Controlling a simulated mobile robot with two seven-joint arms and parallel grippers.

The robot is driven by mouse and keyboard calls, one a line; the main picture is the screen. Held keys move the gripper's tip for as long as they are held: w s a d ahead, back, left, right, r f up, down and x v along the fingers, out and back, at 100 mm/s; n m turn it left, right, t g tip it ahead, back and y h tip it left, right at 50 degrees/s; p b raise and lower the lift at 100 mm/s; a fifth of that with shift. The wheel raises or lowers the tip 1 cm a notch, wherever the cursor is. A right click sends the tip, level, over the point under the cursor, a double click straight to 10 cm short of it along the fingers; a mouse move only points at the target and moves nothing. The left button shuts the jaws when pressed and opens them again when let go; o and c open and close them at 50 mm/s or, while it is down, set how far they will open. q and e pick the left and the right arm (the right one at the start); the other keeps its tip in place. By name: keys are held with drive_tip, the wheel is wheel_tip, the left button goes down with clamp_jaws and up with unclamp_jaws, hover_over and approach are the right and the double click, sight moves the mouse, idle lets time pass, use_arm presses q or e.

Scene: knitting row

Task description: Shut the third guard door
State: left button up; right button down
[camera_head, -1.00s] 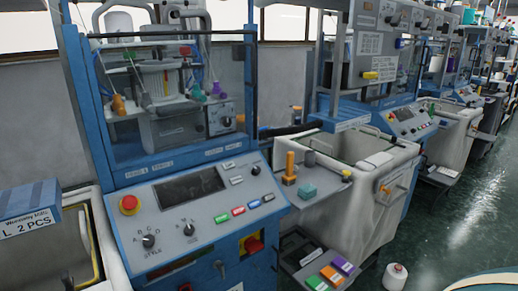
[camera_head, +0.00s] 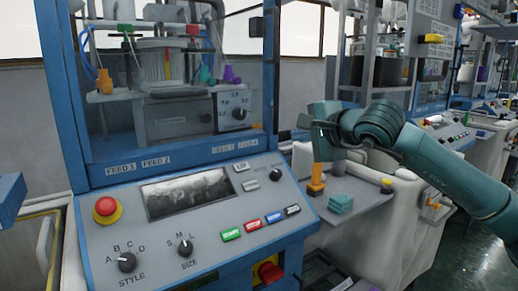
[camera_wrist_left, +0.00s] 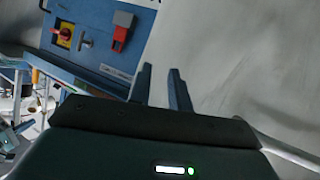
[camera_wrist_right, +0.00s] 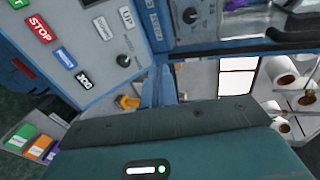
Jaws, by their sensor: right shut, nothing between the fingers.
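The nearest machine has a clear guard panel (camera_head: 165,100) in a blue frame, which looks closed over its works. Farther machines stand in a row to the right; which door counts as the third, and whether it is open, I cannot tell. My right gripper (camera_head: 318,128) is in front of the gap between the first and second machines, beside the first machine's right blue post. In the right wrist view its fingers (camera_wrist_right: 160,75) are together and empty, near the control panel and blue frame.
The sloped control panel (camera_head: 195,210) with an emergency stop (camera_head: 105,207) and coloured buttons juts out at the front. An orange holder (camera_head: 316,180) and a teal block (camera_head: 341,204) stand on the shelf below my right gripper. Green floor (camera_head: 470,245) is free at right.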

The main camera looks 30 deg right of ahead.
use_arm(q)
drive_tip(key=p, duration=0.4)
drive_tip(key=shift+w+d+r+g, duration=0.3)
drive_tip(key=shift+w+d+r, duration=0.05)
drive_tip(key=shift+r, duration=0.05)
use_arm(e)
approach(265, 133)
drive_tip(key=x, duration=0.6)
drive_tip(key=shift+w+f, duration=0.1)
drive_tip(key=shift+w, duration=0.1)
